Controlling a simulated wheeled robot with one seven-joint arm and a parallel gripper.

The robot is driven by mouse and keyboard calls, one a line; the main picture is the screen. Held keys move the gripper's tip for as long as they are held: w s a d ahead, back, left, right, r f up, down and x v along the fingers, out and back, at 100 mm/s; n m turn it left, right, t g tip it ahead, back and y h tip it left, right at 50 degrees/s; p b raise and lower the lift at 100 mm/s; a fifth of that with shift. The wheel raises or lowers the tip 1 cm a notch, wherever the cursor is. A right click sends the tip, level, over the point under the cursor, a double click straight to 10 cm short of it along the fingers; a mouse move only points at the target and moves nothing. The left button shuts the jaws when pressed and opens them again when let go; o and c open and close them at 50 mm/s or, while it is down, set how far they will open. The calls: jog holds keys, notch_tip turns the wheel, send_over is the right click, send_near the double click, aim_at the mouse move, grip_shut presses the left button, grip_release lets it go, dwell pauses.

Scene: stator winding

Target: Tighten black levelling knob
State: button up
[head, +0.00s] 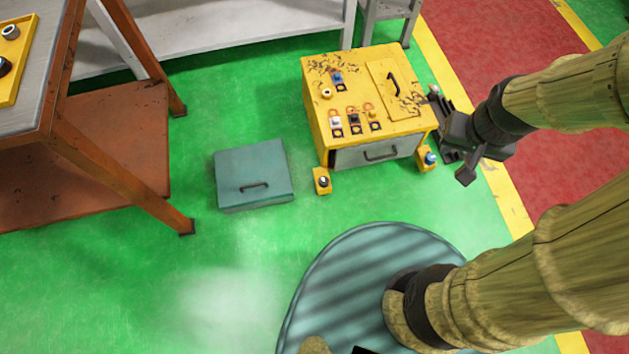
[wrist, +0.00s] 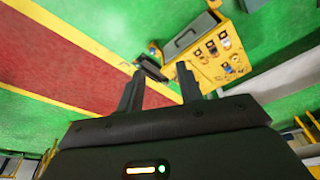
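A small yellow block with a dark knob (head: 323,181) stands on the floor at the front left corner of the yellow cabinet (head: 315,95); it looks like the black levelling knob. A similar block with a blue knob (head: 431,158) is at the front right corner and also shows in the wrist view (wrist: 153,48). My gripper (head: 462,160) is in the air by the cabinet's right side, apart from the dark knob. In the wrist view its two fingers (wrist: 158,88) are spread with nothing between them. The dark knob is not clear in that view.
The cabinet top carries several small coloured parts and a black handle (head: 393,84). A grey-blue lidded box (head: 252,174) lies on the floor left of it. A dark fixture (head: 438,103) is beside its right side. An orange-framed workbench (head: 120,185) stands left.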

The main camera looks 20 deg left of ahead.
jog(key=o, duration=0.5)
jog(key=shift+w+a+f, duration=0.1)
jog(key=shift+a+f, duration=0.05)
jog(key=shift+o, duration=0.2)
jog(key=w+a+f+n+b, duration=0.2)
jog(key=w+a+f+b, duration=0.3)
jog(key=f, duration=0.3)
jog(key=shift+w+f+g, duration=0.15)
jog(key=shift+w+g, duration=0.15)
jog(key=shift+w, duration=0.4)
jog(key=w+a+f+n+b, duration=0.2)
jog(key=a+f+b, duration=0.2)
jog(key=a+f, duration=0.4)
jog(key=w+a+f+n+g+b, duration=0.1)
jog(key=a+f, duration=0.7)
jog(key=f, duration=0.8)
jog(key=w+a+f+n+g+b, duration=0.1)
jog(key=w+a+f+n+b, duration=0.2)
jog(key=a+f+n+b, duration=0.2)
jog(key=a+f+b, duration=0.3)
jog(key=f, duration=0.4)
jog(key=shift+f, duration=0.25)
jog(key=shift+w+f, duration=0.1)
